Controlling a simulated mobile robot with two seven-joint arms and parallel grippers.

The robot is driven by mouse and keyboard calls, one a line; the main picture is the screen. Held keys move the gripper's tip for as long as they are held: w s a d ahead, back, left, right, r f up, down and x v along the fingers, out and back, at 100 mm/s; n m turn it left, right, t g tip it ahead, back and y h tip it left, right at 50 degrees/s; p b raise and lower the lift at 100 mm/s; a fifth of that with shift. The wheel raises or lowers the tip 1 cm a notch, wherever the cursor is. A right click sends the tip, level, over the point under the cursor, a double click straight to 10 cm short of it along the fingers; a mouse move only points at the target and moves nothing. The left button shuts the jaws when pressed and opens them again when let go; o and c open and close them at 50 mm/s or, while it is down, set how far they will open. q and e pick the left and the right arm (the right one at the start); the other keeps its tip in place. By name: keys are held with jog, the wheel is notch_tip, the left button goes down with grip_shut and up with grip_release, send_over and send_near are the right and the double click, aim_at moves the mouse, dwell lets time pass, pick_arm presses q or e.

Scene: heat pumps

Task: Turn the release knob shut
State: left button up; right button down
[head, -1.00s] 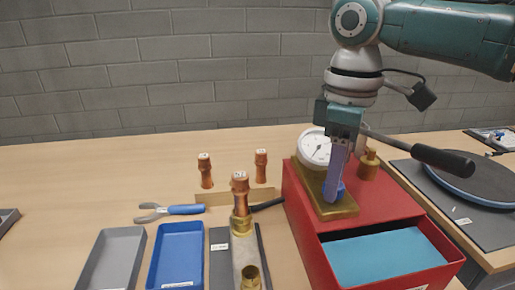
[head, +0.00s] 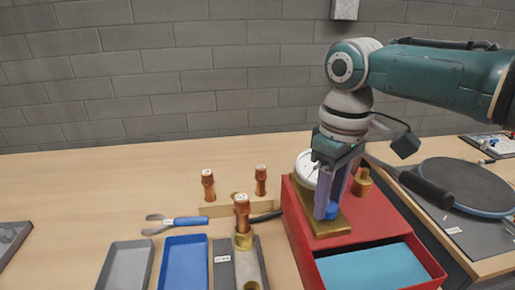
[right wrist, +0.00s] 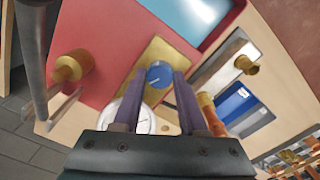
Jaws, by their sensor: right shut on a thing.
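The release knob (head: 331,213) is a small blue knob on a brass plate (head: 333,229) on top of a red box (head: 296,212). In the right wrist view the knob (right wrist: 158,74) shows a white mark line on its top. My right gripper (head: 328,210) points down over the plate. Its two purple fingers are on either side of the knob, shut on it, and partly hide it in the head view. A round white gauge (head: 305,170) stands behind the fingers on the same plate. My left gripper is in neither view now.
A brass fitting (head: 362,182) and a black-handled lever (head: 425,188) are close to the right of the gripper. The box's open drawer (head: 432,272) has a light blue inside. The table's back left is clear.

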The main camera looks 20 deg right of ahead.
jog(key=m+p, duration=0.2)
jog(key=shift+r+m, duration=0.2)
jog(key=shift+m, duration=0.2)
jog(key=m+p, duration=0.2)
jog(key=m, duration=0.1)
jog(key=shift+m, duration=0.3)
jog(key=m, duration=0.2)
jog(key=shift+f+m+p, duration=0.1)
jog(key=shift+m+p, duration=0.2)
jog(key=shift+p, duration=0.1)
jog(key=shift+m+p, duration=0.45)
jog(key=shift+m, duration=1.45)
jog(key=shift+f, duration=0.1)
jog(key=c, duration=0.7)
grip_release()
jog(key=shift+c, duration=0.2)
jog(key=shift+d, duration=0.1)
